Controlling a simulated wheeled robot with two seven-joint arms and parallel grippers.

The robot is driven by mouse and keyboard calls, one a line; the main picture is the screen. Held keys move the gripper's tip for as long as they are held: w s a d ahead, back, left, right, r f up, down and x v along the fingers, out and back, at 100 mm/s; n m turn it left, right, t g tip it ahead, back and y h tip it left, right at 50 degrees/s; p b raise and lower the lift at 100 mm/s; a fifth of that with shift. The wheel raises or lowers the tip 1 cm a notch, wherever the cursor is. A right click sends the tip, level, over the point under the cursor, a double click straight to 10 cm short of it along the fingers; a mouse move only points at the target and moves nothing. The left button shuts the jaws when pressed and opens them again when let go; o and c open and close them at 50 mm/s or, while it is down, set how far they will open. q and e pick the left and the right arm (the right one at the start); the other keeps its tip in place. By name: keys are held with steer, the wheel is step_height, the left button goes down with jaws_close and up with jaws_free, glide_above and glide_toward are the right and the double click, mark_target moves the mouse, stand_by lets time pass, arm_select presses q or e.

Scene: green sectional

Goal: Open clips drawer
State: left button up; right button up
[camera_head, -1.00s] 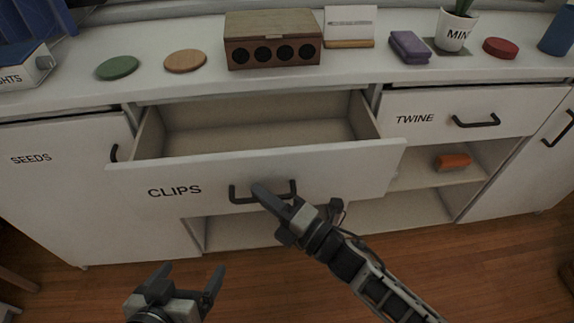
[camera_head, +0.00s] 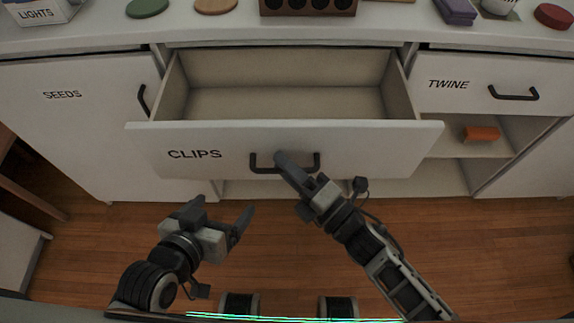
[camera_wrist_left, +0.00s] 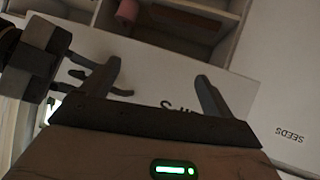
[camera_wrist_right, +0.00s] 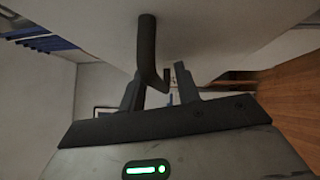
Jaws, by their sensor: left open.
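The clips drawer (camera_head: 375,151), a white front lettered CLIPS, stands pulled out of the cabinet, and its inside looks empty. Its dark bar handle (camera_head: 263,166) also shows in the right wrist view (camera_wrist_right: 147,45). My right gripper (camera_head: 284,164) is at the middle of this handle, with the bar between its partly closed fingers; it looks shut on it. My left gripper (camera_head: 222,222) is open and empty, below and in front of the drawer, apart from it. Its spread fingers show in the left wrist view (camera_wrist_left: 158,85).
The seeds door (camera_head: 65,125) is left of the drawer and the closed twine drawer (camera_head: 465,100) right of it. An orange object (camera_head: 482,134) lies on the open shelf below twine. Several items stand on the countertop (camera_head: 395,28).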

stand_by(0.3)
arm_select(q)
steer(key=shift+f+b, duration=0.15)
steer(key=shift+b, duration=0.55)
arm_select(e)
steer(key=v, duration=1.6)
arm_select(q)
steer(key=shift+f, duration=0.1)
arm_select(e)
steer(key=shift+r, duration=0.1)
arm_select(q)
steer(key=r+p, duration=0.1)
steer(key=p, duration=0.3)
steer(key=shift+a+r+p, duration=0.2)
steer(key=shift+r+p, duration=0.2)
arm_select(e)
steer(key=w+d+m+g+h, duration=0.1)
steer(key=m+h, duration=0.2)
steer(key=m, duration=0.6)
steer(key=w+d+m+h, duration=0.1)
steer(key=m+h, duration=0.3)
steer(key=m, duration=0.5)
steer(key=w+d+m+g+h, duration=0.1)
steer(key=m+h, duration=0.3)
steer(key=m, duration=0.5)
steer(key=shift+w+d+f+g, duration=0.1)
steer(key=shift+w+f+g, duration=0.15)
steer(key=shift+f+g, duration=0.1)
